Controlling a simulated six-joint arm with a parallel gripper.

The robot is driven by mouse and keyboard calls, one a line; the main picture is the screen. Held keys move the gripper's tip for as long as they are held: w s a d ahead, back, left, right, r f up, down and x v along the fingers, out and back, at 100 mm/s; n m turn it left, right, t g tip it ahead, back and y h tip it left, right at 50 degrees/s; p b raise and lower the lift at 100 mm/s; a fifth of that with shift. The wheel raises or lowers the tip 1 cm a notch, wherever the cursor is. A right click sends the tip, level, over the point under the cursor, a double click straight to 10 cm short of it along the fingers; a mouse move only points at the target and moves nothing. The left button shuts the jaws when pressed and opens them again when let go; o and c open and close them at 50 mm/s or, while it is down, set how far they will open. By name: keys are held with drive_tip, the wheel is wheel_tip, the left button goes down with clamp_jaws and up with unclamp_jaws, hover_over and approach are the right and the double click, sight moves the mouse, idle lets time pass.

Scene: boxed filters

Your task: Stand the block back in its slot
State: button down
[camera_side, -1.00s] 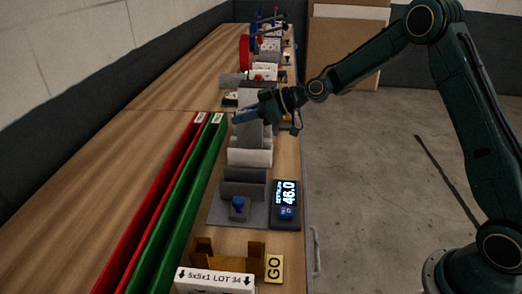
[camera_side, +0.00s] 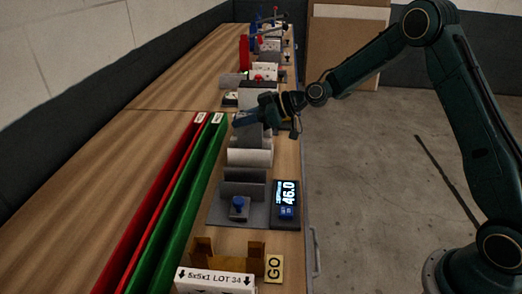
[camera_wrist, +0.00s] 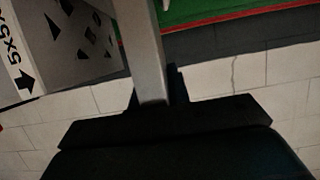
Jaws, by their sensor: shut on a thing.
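My gripper (camera_side: 246,118) is over the row of grey pieces on the bench, at its far end, in the side view. It is shut on a grey block (camera_wrist: 148,50), which shows in the wrist view as a narrow light bar rising from the dark jaws (camera_wrist: 160,108). In the side view a grey piece (camera_side: 250,132) shows just below the gripper, and I cannot tell where the held block ends and the fixture begins. Grey blocks and holders (camera_side: 249,158) stand on the grey base (camera_side: 222,214) nearer the camera. The slot's opening is not clear in either view.
A red channel (camera_side: 160,200) and a green channel (camera_side: 185,200) run along the left. More fixtures crowd the far bench.

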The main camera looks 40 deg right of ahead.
drive_tip(key=shift+f, duration=1.05)
idle(0.6)
drive_tip(key=shift+r, duration=0.15)
drive_tip(key=shift+r, duration=4.15)
drive_tip(key=shift+w+a+r, duration=0.1)
drive_tip(key=shift+r, duration=0.4)
wheel_tip(320, 180, up, 15)
drive_tip(key=m+t+h, duration=0.3)
drive_tip(key=m+h, duration=0.2)
drive_tip(key=shift+n+y, duration=0.3)
drive_tip(key=shift+y, duration=0.1)
drive_tip(key=f, duration=1.5)
drive_tip(key=shift+w+d+f, duration=0.1)
drive_tip(key=shift+d+f, duration=0.25)
